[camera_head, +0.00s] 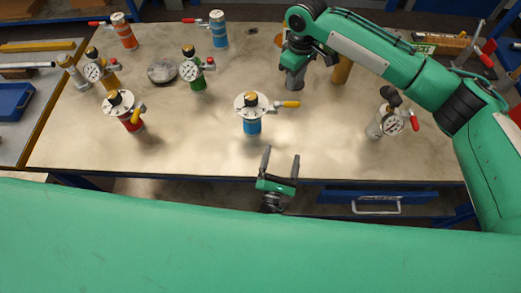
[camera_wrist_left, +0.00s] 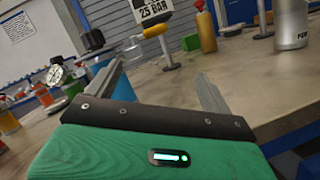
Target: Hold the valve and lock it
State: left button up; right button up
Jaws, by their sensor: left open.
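Several flanged vessels with valves stand on the table. A blue vessel (camera_head: 252,127) with a round white flange and a yellow handle (camera_head: 290,104) stands near the front middle. My left gripper (camera_head: 281,162) is open and empty at the table's front edge, below and slightly right of that vessel, apart from it. In the left wrist view, the yellow handle (camera_wrist_left: 156,29) is ahead between the open fingers, and the blue vessel (camera_wrist_left: 123,88) is partly hidden behind the left finger. My right gripper (camera_head: 295,72) hangs at the back middle; its fingers are unclear against grey parts there.
A red vessel (camera_head: 132,123), a green vessel (camera_head: 197,82) and a grey vessel (camera_head: 377,129) with a gauge and red handle stand around. A grey disc (camera_head: 162,71) lies at the left. My right arm crosses the right side. Bare tabletop (camera_head: 195,145) lies beside the blue vessel.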

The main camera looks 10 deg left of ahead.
pick_arm(q)
jog(key=w+a+n+g+y, duration=0.1)
jog(key=a+n+y, duration=0.1)
jog(key=n, duration=0.1)
jog(key=w+a+f+n+g+y, duration=0.1)
jog(key=a+n+y, duration=0.1)
jog(key=n+y, duration=0.1)
jog(key=w+a+n+g+y, duration=0.1)
jog(key=a+n+y, duration=0.1)
jog(key=n+y, duration=0.1)
jog(key=shift+f+n, duration=0.4)
jog(key=shift+n, duration=0.2)
jog(key=shift+w+a+f+n+g+y, duration=0.1)
jog(key=shift+a+f+n+g+y, duration=0.15)
jog(key=shift+a+n+g+y, duration=0.25)
jog(key=x, duration=1.3)
jog(key=shift+w+f, duration=0.1)
jog(key=shift+w, duration=0.3)
jog(key=c, duration=1.6)
